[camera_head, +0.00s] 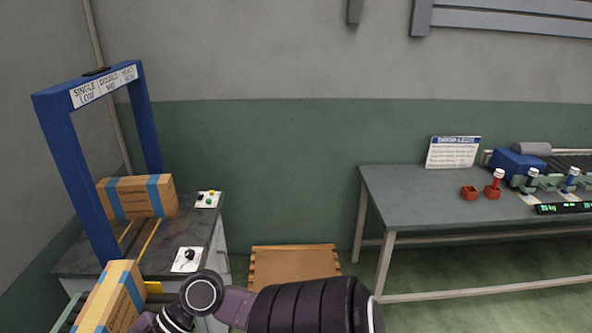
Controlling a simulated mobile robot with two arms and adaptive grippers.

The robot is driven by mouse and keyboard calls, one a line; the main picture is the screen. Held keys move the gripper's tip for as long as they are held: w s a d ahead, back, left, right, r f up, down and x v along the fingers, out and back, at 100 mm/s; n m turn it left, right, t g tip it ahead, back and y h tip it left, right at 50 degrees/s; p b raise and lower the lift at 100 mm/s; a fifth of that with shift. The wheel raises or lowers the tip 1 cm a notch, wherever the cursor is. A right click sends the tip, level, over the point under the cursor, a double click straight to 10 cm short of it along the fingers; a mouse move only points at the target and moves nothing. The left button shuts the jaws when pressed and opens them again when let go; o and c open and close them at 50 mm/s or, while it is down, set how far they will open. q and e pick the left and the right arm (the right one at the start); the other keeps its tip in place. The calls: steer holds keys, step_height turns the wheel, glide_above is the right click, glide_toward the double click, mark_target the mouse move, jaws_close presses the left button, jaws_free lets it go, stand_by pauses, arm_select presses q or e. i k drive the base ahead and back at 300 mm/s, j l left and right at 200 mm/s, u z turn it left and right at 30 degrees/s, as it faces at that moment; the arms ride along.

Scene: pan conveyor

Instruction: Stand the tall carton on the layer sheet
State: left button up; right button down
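A brown carton (112,300) with blue tape bands stands at the lower left, cut off by the bottom edge. A second brown carton (138,197) with blue bands lies on the dark-topped bench, beneath the blue gate. I cannot tell for sure which is the tall carton. A flat brown board (295,264) with a raised, notched edge shows low in the middle; it may hold the layer sheet, and its near part is hidden by my arm. One of my arms crosses the bottom, its wrist beside the near carton. Neither gripper's fingers show, so any contact is hidden.
The blue gate (143,115) with a height label spans the dark bench (80,262). Control panels (207,199) sit on that bench. A grey table (410,210) at right holds red blocks, a sign (453,152) and a blue machine (517,164).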

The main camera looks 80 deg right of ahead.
mark_target(123, 198)
steer(key=k+l+z, duration=0.1)
steer(key=l+z, duration=0.3)
steer(key=l, duration=1.4)
steer(key=i+l+z, duration=0.1)
steer(key=l, duration=0.3)
steer(key=i+l+z, duration=0.15)
steer(key=l, duration=0.3)
steer(key=i+l+z, duration=0.1)
steer(key=l, duration=0.3)
steer(key=i+l+z, duration=0.1)
steer(key=i+l, duration=0.15)
steer(key=l, duration=0.1)
